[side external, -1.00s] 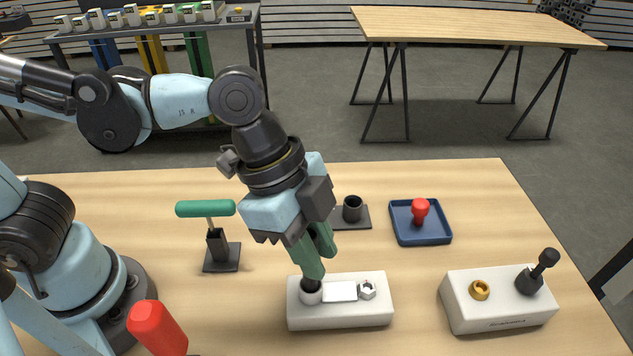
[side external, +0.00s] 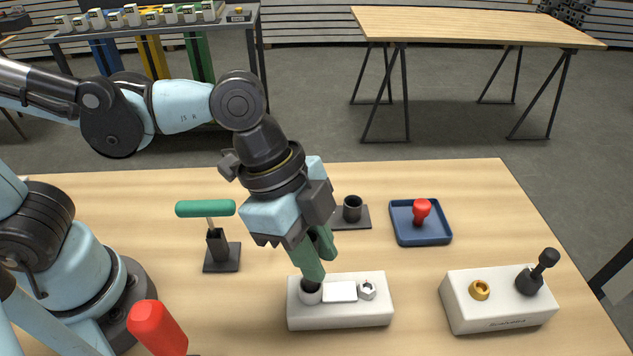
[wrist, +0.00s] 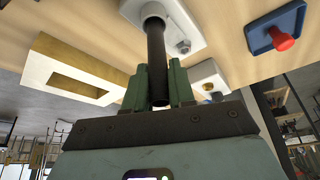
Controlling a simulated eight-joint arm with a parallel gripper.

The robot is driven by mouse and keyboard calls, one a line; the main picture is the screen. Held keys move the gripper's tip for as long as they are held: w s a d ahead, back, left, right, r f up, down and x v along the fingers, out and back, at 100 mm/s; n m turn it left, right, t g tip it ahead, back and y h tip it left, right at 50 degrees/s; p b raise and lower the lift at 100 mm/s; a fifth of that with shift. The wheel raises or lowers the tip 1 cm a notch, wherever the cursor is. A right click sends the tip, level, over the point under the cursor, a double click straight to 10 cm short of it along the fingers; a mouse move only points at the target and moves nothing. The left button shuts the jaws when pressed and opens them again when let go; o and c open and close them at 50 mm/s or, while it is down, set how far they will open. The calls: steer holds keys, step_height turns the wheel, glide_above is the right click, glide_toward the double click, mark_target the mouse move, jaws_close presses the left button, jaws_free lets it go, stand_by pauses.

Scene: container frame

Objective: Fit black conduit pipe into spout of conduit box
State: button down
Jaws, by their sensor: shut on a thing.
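The conduit box (side external: 340,316) is a white block on the table with a round grey spout (side external: 310,296) at its left end, a pale plate and a hex nut on top. My gripper (side external: 317,262), with green fingers, is shut on the black conduit pipe (side external: 311,286) above the spout. Only a short dark piece of pipe shows below the fingers in the side view. In the wrist view, the black pipe (wrist: 156,55) runs from between the fingers to the spout (wrist: 153,12), its far end inside the rim. How deep it sits cannot be told.
A second white box (side external: 500,303) with a brass ring and black lever stands to the right. Behind are a blue tray (side external: 402,236) with a red knob, a black cup on a plate (side external: 352,209) and a green-handled tool (side external: 206,209). A red handle (side external: 158,327) is front left.

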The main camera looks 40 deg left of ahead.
steer(key=shift+f, duration=0.7)
stand_by(0.7)
steer(key=c, duration=0.9)
jaws_free()
steer(key=shift+o, duration=0.2)
steer(key=shift+r, duration=0.1)
steer(key=v, duration=1.2)
step_height(320, 180, up, 6)
steer(key=shift+f, duration=0.1)
stand_by(0.3)
